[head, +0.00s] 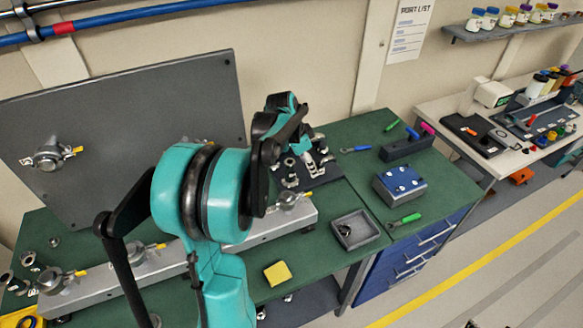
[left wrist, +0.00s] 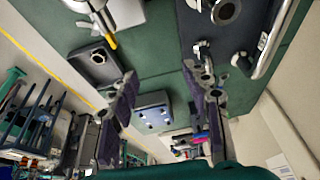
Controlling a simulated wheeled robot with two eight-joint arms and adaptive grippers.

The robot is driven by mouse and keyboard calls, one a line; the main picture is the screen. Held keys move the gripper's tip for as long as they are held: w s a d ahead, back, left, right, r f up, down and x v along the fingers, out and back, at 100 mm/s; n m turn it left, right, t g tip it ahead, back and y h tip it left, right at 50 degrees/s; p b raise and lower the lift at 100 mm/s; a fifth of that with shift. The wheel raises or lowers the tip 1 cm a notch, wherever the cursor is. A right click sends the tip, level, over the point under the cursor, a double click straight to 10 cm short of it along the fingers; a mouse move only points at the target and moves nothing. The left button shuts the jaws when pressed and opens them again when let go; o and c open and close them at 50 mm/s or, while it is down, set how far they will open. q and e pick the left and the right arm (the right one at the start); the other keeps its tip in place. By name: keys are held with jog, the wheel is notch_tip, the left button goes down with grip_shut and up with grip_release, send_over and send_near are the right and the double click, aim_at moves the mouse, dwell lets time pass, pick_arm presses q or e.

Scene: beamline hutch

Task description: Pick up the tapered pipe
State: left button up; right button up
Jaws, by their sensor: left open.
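Several metal pipe fittings stand on a dark mat (head: 328,178) on the green bench in the head view, partly behind my left arm. I cannot tell which one is the tapered pipe. In the left wrist view, an upright metal fitting with a round open end (left wrist: 226,12) shows on the dark mat at the top right, cut by the frame edge. My left gripper (left wrist: 160,76) is open and empty, its fingers spread above the bench and apart from that fitting. In the head view its fingers are hard to tell from the fittings. My right gripper is not in view.
A grey square tray (head: 343,240), a blue box with studs (head: 402,187), a green-handled tool (head: 405,220) and a black tool holder (head: 407,149) stand right of the mat. A yellow block (head: 277,273) lies in front. A grey rail with valves (head: 115,275) runs along the left.

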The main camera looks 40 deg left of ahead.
aim_at(290, 163)
pick_arm(q)
jog(key=a+f, duration=0.1)
jog(key=a, duration=0.2)
jog(key=w+a+f+m+p, duration=0.1)
jog(key=a, duration=0.3)
jog(key=w+a+f+m+h+p, duration=0.1)
jog(key=a+f, duration=0.1)
jog(key=a, duration=0.1)
jog(key=shift+a, duration=0.2)
jog(key=shift+a+f, duration=0.25)
jog(key=shift+f, duration=0.05)
jog(key=x, duration=0.3)
jog(key=b+x, duration=0.1)
jog(key=x, duration=0.3)
jog(key=shift+s+d, duration=0.15)
jog(key=shift+d, duration=0.1)
jog(key=shift+d+f, duration=0.1)
jog(key=shift+f, duration=0.25)
jog(key=shift+r, duration=0.1)
grip_shut()
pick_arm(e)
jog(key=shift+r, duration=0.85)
